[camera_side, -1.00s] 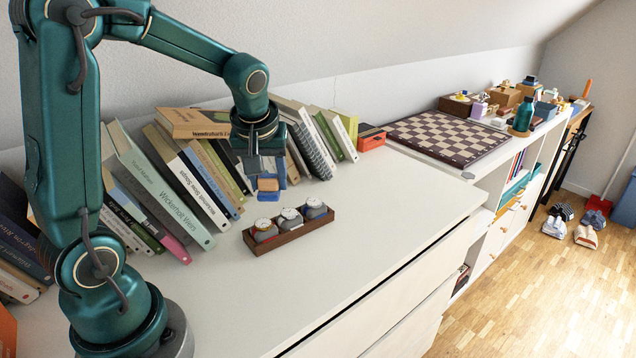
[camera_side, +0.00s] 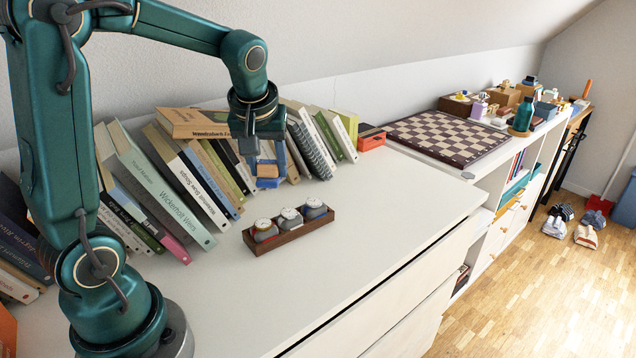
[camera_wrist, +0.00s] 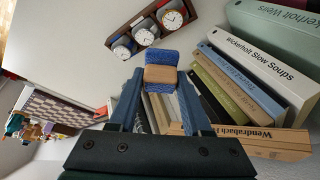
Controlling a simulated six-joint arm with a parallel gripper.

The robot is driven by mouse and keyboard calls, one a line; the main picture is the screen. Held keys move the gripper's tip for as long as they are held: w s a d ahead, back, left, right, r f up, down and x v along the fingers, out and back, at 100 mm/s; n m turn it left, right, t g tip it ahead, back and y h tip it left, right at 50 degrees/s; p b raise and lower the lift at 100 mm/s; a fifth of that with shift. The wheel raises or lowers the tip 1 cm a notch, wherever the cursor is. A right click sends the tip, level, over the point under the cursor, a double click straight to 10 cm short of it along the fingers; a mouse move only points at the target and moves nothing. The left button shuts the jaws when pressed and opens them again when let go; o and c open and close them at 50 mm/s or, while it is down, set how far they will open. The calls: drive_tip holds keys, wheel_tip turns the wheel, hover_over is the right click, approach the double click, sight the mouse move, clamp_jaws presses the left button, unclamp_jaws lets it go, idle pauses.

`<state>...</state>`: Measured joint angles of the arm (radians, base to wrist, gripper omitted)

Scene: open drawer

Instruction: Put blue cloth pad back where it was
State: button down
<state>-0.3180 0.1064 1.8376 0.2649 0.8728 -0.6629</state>
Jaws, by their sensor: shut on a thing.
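The blue cloth pad (camera_side: 267,183) has a tan block across its top. My gripper (camera_side: 266,164) is shut on it and holds it in front of the leaning books. In the wrist view the pad (camera_wrist: 162,57) sits between the fingertips of my gripper (camera_wrist: 161,76), the tan block crossing its middle. The pad seems a little above the white cabinet top; the side view does not show the gap clearly. The fingers hide part of its sides.
A brown tray (camera_side: 292,242) with three watches stands just in front of the pad. Leaning books (camera_side: 165,185) line the wall behind and to the left. A red-orange box (camera_side: 371,141) is farther right. The white cabinet top (camera_side: 400,220) is clear at right.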

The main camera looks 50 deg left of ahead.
drive_tip(key=w+d+m+t+h, duration=0.1)
drive_tip(key=w+m, duration=0.2)
drive_tip(key=w, duration=0.2)
drive_tip(key=m+h, duration=0.1)
drive_tip(key=m, duration=0.1)
hover_over(372, 241)
drive_tip(key=s, duration=0.1)
drive_tip(key=f, duration=0.9)
drive_tip(key=shift+s+d, duration=0.15)
drive_tip(key=shift+s, duration=0.05)
drive_tip(key=shift+f, duration=2.1)
drive_tip(key=shift+f, duration=0.15)
drive_tip(key=shift+c, duration=1.7)
unclamp_jaws()
